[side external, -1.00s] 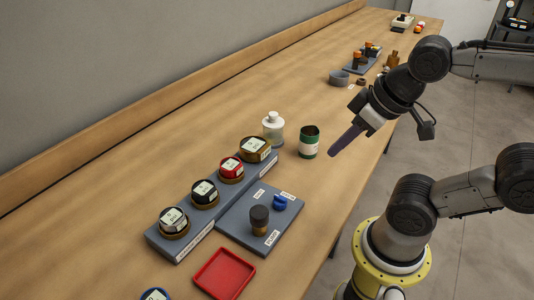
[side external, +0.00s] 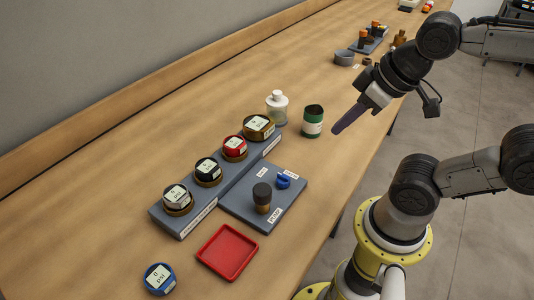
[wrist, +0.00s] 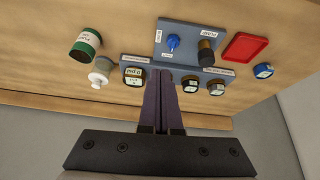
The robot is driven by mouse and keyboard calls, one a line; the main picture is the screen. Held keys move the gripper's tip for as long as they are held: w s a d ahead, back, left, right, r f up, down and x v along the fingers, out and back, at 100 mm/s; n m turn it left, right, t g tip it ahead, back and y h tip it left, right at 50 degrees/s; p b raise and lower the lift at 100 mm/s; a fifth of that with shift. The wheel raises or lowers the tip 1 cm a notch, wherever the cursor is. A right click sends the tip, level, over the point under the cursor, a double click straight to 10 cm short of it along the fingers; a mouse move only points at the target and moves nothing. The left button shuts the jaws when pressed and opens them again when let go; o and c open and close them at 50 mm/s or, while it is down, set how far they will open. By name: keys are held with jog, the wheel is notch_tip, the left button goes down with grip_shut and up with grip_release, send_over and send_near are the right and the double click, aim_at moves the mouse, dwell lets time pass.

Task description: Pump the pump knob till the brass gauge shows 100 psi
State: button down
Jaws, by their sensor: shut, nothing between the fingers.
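The pump knob (side external: 262,196), a dark cap on a brown stem, stands upright on a grey plate (side external: 240,207); it also shows in the wrist view (wrist: 206,55). The brass gauge (side external: 258,128) sits at the far end of a grey rail; it also shows in the wrist view (wrist: 133,75). Its figure is too small to read surely. My gripper (side external: 336,131) has long dark fingers, shut and empty, above the bench's right side, beside the green-and-white can and apart from the knob. In the wrist view my gripper (wrist: 166,78) covers part of the rail.
Red (side external: 234,148) and dark (side external: 207,171) gauges share the rail with another (side external: 177,199). A blue knob (side external: 284,180) is beside the pump knob. A red tray (side external: 228,252), blue gauge (side external: 159,279), white-capped bottle (side external: 277,106) and green-and-white can (side external: 313,121) stand nearby.

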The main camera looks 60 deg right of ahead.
jog(key=w+d+r+n+h, duration=0.1)
jog(key=w+d+n+h, duration=0.15)
jog(key=n, duration=0.35)
jog(key=n+t+y, duration=0.3)
jog(key=n+y, duration=0.1)
jog(key=n, duration=1.8)
send_over(266, 192)
notch_tip(266, 192, down, 2)
jog(key=shift+s+f+h, duration=0.1)
jog(key=shift+f+h, duration=0.1)
jog(key=shift+h, duration=0.05)
jog(key=shift+f, duration=4.4)
jog(key=shift+f, duration=0.4)
